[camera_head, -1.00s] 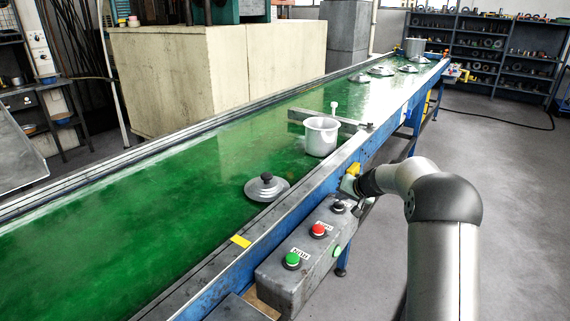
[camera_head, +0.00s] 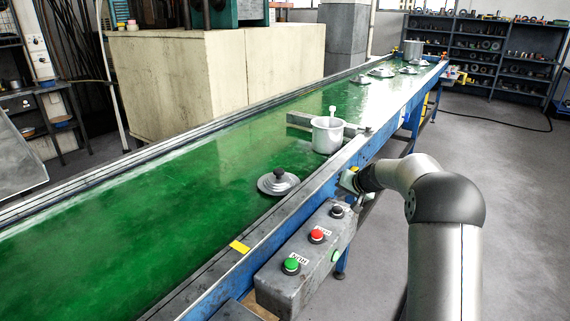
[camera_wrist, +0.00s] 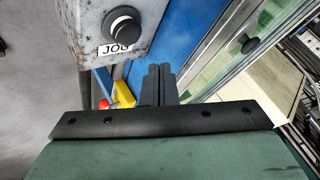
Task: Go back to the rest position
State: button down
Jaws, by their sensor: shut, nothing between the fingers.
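A grey pot (camera_head: 328,136) stands upright on the green belt (camera_head: 190,205), beside a low bar (camera_head: 299,119) across it. A round grey lid with a dark knob (camera_head: 278,183) lies on the belt nearer to me, apart from the pot. My gripper (camera_head: 350,180) is at the belt's near side, just above the button box (camera_head: 303,262), and small in the head view. In the wrist view my gripper's dark fingers (camera_wrist: 160,84) are together with nothing between them, close to the box's black JOG button (camera_wrist: 122,26).
The box carries red (camera_head: 317,236) and green (camera_head: 291,265) buttons. Several lids and another pot (camera_head: 413,49) are farther along the belt. A blue rail (camera_head: 262,240) edges the belt.

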jog(key=s+a+r+n+g, duration=0.1)
jog(key=s+a+r, duration=0.1)
jog(key=s, duration=0.4)
jog(key=s+a+r+g, duration=0.1)
jog(key=s+a+r, duration=0.1)
jog(key=s, duration=0.3)
jog(key=s+d+f+n+g+h, duration=0.1)
jog(key=s+g+h, duration=0.3)
jog(key=s, duration=3.6)
jog(key=shift+d+f+n+g+h+p, duration=0.45)
jog(key=shift+d+g, duration=0.15)
jog(key=shift+d, duration=0.1)
jog(key=shift+w, duration=0.1)
